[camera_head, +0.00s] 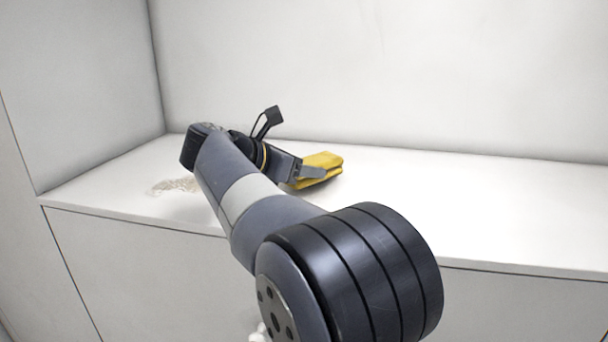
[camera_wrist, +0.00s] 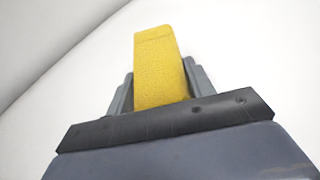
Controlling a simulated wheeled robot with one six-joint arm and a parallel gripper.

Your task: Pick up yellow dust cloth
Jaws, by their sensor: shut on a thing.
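The yellow dust cloth (camera_head: 321,161) is a folded, thick strip over the white counter, right of centre-left in the head view. In the wrist view the cloth (camera_wrist: 158,65) stands between the two grey fingers and reaches out past their tips. My gripper (camera_head: 312,172) is shut on the cloth, with one finger across its near side. In the wrist view my gripper (camera_wrist: 160,85) has a finger on each side of the cloth. Whether the cloth touches the counter is hard to tell.
The white counter (camera_head: 480,210) is clear to the right. A patch of brownish crumbs or dirt (camera_head: 172,186) lies on its left part. White walls stand behind and at the left. The counter's front edge runs across the middle of the head view.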

